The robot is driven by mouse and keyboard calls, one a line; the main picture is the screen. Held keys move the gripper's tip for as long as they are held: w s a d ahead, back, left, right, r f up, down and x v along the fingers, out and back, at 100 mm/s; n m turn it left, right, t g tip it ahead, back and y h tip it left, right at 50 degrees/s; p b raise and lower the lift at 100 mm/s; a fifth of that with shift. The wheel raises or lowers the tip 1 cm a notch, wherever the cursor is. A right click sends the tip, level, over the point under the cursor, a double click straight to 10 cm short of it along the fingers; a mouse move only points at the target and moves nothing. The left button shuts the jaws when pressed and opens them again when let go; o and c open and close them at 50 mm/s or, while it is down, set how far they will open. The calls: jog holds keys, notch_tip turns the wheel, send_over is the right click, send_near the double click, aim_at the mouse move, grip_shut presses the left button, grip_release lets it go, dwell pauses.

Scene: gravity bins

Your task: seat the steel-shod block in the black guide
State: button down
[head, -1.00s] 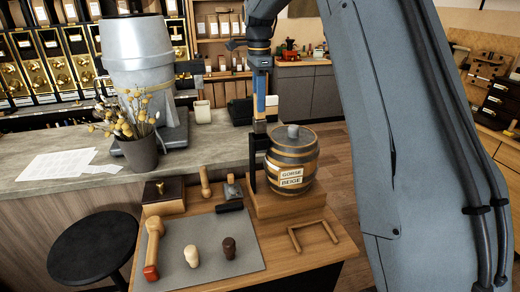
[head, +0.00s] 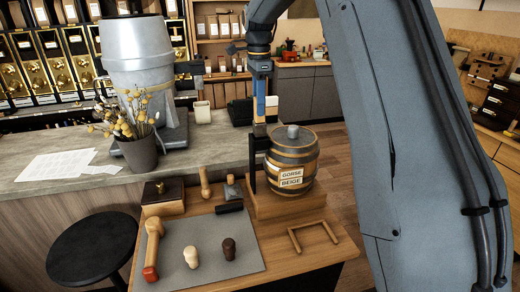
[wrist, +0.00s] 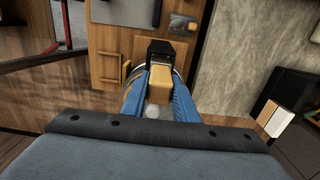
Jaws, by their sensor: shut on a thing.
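My gripper (head: 260,106) is shut on the steel-shod block, its blue fingers on either side of it. The block shows pale wood between the fingers in the wrist view (wrist: 159,84); its dark lower end (head: 259,130) points down in the head view. The black guide (head: 252,172) stands upright at the left side of the barrel, and its black top shows just beyond the block in the wrist view (wrist: 160,47). The block is above or at the guide's top; I cannot tell whether they touch.
The barrel (head: 292,160) labelled "GORSE BEIGE" sits on a wooden stand (head: 290,207) close to the block. A grey mat (head: 205,255) holds a mallet (head: 153,248) and two small pegs. A wooden bracket (head: 314,237) lies in front. A plant pot (head: 140,152) stands left on the counter.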

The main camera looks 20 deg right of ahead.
aim_at(259, 119)
jog(key=shift+f+b, duration=1)
jog(key=shift+f, duration=1.7)
dwell(2.4)
jog(key=c, duration=1.3)
grip_release()
jog(key=shift+c, duration=0.2)
jog(key=shift+r+b, duration=1.4)
jog(key=shift+r, duration=2.5)
